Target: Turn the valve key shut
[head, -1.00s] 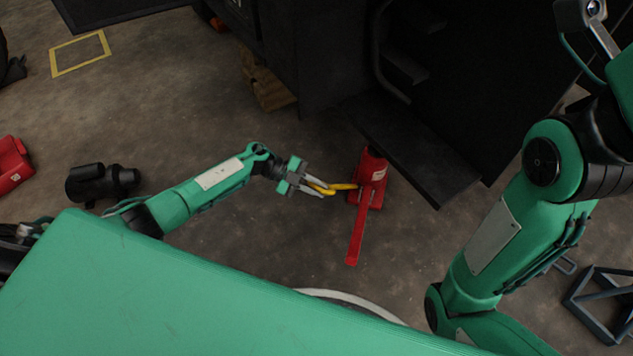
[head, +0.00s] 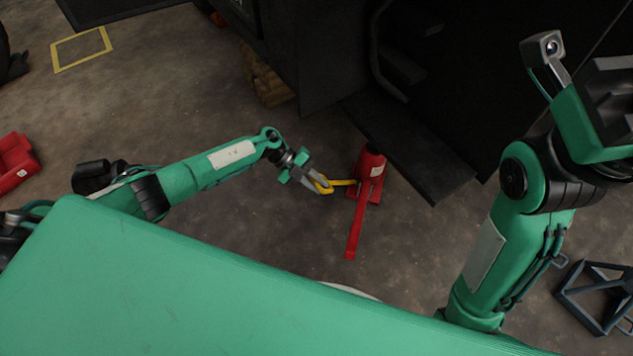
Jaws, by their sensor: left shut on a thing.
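A red bottle jack (head: 371,165) stands upright on the floor, close to the forklift's black step. Its long red handle (head: 354,232) points toward me. A yellow valve key (head: 342,183) sticks out to the left from the low part of the jack. My left gripper (head: 322,186) is shut on the yellow key's left end. The key's far end at the jack is too small to make out.
The black forklift body with its step (head: 418,160) rises behind the jack. Another red object (head: 14,163) lies at the far left. A blue-grey metal frame (head: 597,297) stands at the lower right.

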